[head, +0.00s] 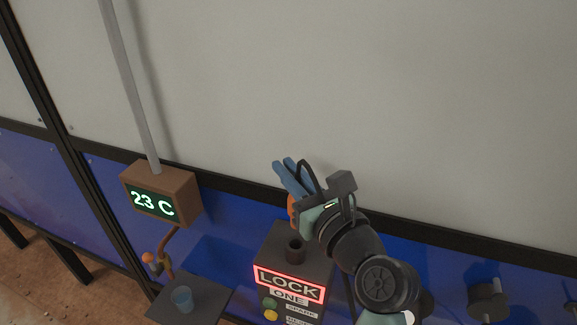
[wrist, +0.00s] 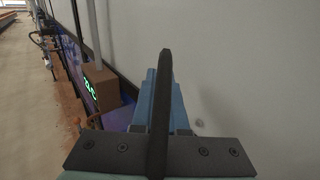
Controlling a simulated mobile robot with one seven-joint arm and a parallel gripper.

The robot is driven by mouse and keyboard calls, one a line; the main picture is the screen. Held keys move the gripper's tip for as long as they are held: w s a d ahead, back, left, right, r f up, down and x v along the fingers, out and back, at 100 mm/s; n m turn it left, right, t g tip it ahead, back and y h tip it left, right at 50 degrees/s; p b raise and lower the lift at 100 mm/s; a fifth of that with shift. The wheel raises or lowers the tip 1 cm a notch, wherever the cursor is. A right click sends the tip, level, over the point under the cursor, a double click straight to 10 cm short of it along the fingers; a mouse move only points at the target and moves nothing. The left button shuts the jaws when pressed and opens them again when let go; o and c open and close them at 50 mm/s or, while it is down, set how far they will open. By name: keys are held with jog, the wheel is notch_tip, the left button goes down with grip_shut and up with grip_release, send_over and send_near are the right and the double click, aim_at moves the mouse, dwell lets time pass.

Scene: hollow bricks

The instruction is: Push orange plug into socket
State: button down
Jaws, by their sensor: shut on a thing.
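The orange plug (head: 292,208) shows as a small orange patch beside the blue fingers of my gripper (head: 288,168) in the head view. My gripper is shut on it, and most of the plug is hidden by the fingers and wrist. A dark round socket (head: 295,246) stands on top of a dark box (head: 280,265) with a lit red LOCK ONE sign. The plug appears above the socket and apart from it in the picture. In the wrist view the blue fingers (wrist: 165,98) show behind a dark bar, and the plug and socket are hidden.
A brown display box (head: 160,192) reading 23 C hangs on a grey pole at left. A blue cup (head: 182,299) stands on a dark shelf (head: 212,288) below it. Green and yellow buttons (head: 270,309) are on the box front. A pale wall rises close behind my gripper.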

aim_at(289, 209)
notch_tip(289, 209, down, 4)
jog(key=shift+w+f+b, duration=0.1)
jog(key=shift+b, duration=0.85)
jog(key=shift+p, duration=1.2)
dwell(0.8)
jog(key=shift+f+b, duration=1.35)
jog(key=shift+f, duration=0.95)
jog(key=c, duration=0.9)
grip_release()
jog(key=shift+o, duration=0.2)
jog(key=shift+d, duration=0.1)
